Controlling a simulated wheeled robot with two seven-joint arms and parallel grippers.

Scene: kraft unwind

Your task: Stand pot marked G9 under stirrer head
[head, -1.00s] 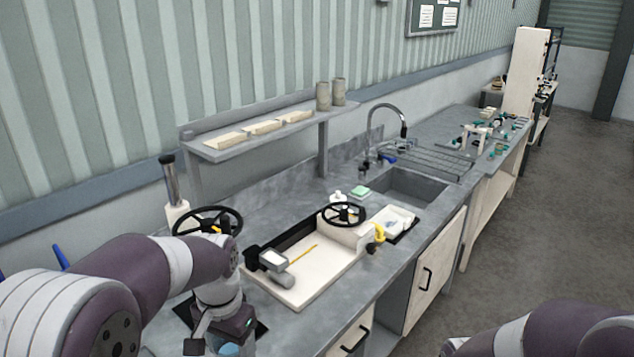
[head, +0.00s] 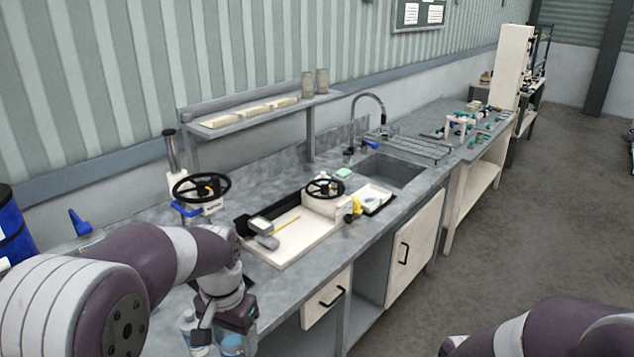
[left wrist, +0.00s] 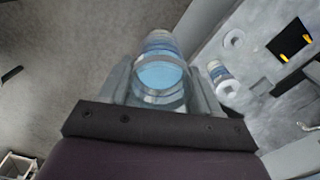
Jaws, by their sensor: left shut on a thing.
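My left gripper (left wrist: 160,88) is shut on a clear pot with blue contents (left wrist: 158,72), seen from above in the left wrist view. In the head view the gripper (head: 222,328) is at the bottom, with the blue pot (head: 231,344) partly cut off below it. I cannot read a G9 mark. A second clear pot with a blue and white label (left wrist: 218,72) is on the bench, apart from the gripper. Beyond the left arm is an upright post (head: 172,152) with a black handwheel (head: 201,187) and blue clamp; I cannot tell whether it carries the stirrer head. My right gripper is out of view.
A pale tray (head: 290,246) with a handwheel unit stands mid-bench. A sink (head: 390,170) lies beyond it. A wall shelf (head: 262,116) holds pale blocks and two grey cylinders.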

